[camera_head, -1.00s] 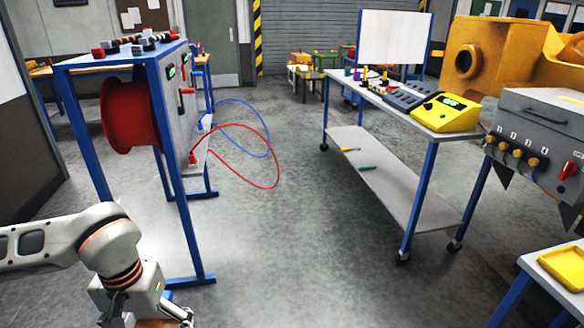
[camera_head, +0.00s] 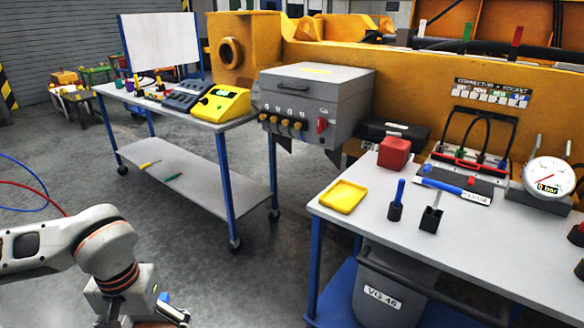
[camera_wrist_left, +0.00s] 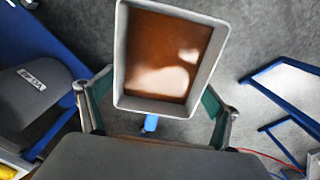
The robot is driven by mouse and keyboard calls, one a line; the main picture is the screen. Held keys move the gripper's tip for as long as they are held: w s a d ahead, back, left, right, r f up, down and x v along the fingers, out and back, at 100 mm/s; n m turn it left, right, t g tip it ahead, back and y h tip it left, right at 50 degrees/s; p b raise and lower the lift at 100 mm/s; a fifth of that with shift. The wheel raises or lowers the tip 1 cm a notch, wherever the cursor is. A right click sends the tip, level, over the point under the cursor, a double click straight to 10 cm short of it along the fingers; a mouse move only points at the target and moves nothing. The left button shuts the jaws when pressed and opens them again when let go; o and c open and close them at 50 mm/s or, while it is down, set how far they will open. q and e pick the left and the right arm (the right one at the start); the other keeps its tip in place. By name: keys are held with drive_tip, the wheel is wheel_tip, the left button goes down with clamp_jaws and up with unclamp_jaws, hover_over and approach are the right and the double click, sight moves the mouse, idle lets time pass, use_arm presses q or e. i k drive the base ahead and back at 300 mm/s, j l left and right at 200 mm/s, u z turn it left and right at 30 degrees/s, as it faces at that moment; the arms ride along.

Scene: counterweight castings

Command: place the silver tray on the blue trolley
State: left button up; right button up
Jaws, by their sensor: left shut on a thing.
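My left gripper (camera_head: 135,312) is at the bottom left of the head view, low over the floor side of the scene. In the left wrist view the gripper (camera_wrist_left: 158,100) is shut on a silver-grey rectangular tray (camera_wrist_left: 121,60) with a brown inside, which lies between the two fingers. In the head view only a sliver of brown shows below the gripper at the frame's edge. A wheeled trolley with blue legs (camera_head: 228,190) and grey shelves stands beyond the gripper, left of centre. My right gripper is not in view.
The trolley's top holds a yellow device (camera_head: 222,104) and several small items; its lower shelf (camera_head: 205,180) is mostly bare. A blue-legged bench (camera_head: 400,235) at right carries a yellow tray (camera_head: 343,196), a red block (camera_head: 394,152) and a gauge (camera_head: 549,178). Open floor lies between.

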sight(507, 263)
drive_tip(key=z, duration=1.35)
